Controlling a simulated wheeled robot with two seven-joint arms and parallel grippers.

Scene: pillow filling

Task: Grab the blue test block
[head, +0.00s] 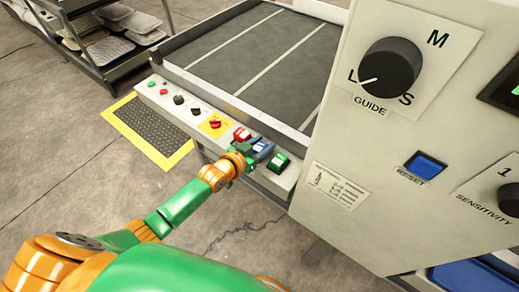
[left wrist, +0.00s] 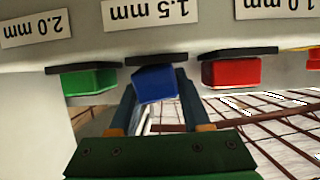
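The blue test block (head: 260,147) sits between the red block (head: 242,134) and the green block (head: 279,161) at the near end of the control strip. In the left wrist view the blue block (left wrist: 155,84) is below the black piece under the 1.5 mm label. My left gripper (head: 241,159) is at the blue block. Its two fingers (left wrist: 156,101) reach up on either side of the block, with little or no gap showing. I cannot tell whether they press on it. My right gripper is not in view.
A green block (left wrist: 88,81) and a red block (left wrist: 231,72) flank the blue one closely. The machine housing with dials (head: 400,140) rises at the right. Knobs and buttons line the control strip (head: 167,98). A yellow-edged mat (head: 150,130) lies on the floor.

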